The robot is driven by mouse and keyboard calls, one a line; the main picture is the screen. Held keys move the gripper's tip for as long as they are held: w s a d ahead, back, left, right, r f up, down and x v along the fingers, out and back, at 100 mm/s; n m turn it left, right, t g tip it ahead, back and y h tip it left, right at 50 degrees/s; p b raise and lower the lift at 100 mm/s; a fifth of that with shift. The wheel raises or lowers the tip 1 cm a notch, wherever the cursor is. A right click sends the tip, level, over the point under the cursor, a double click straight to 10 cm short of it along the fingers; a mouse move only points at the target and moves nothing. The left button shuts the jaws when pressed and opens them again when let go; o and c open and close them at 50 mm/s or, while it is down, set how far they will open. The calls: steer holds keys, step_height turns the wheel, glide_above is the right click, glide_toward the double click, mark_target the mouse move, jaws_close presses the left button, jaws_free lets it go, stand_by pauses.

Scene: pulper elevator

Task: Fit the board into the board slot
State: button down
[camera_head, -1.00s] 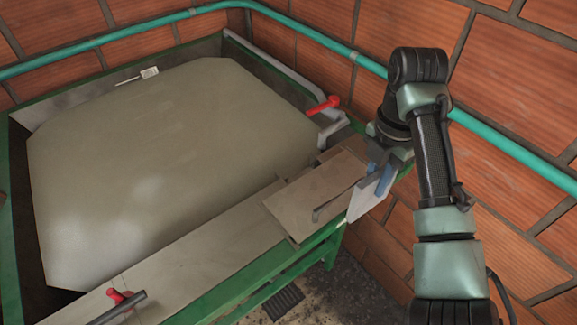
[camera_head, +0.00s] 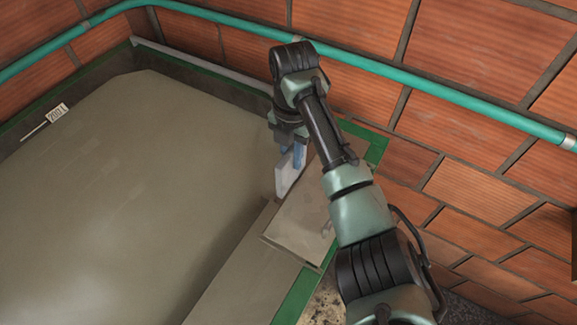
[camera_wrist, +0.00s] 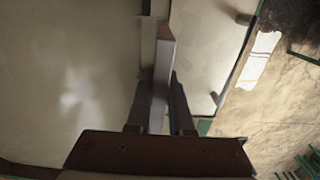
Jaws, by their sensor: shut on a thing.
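The board (camera_head: 289,173) is a pale, thin plate, upright and slightly tilted in the head view. My gripper (camera_head: 298,154) is shut on its upper part. In the wrist view the board (camera_wrist: 164,60) shows nearly edge-on between the two dark fingers of my gripper (camera_wrist: 160,105). The board's lower end is at the tank's near right edge, beside the flat grey-brown plate (camera_head: 300,222). The slot opening is not clear; the board and my gripper cover that area. I cannot tell whether the board touches the edge or has entered a slot.
The wide tank (camera_head: 90,92) with grey-beige contents (camera_head: 120,190) fills the left. A green frame edge (camera_head: 375,150) runs along its right side. A brick wall (camera_head: 470,130) with a teal pipe (camera_head: 440,86) stands behind.

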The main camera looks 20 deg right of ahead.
mark_target(291, 171)
step_height(291, 171, down, 5)
steer(key=shift+r+p, duration=0.2)
steer(key=shift+p, duration=0.45)
steer(key=shift+w, duration=0.1)
steer(key=shift+f+b, duration=0.6)
steer(key=shift+f, duration=0.05)
steer(key=c, duration=0.8)
jaws_free()
steer(key=shift+a, duration=0.1)
steer(key=shift+r, duration=0.15)
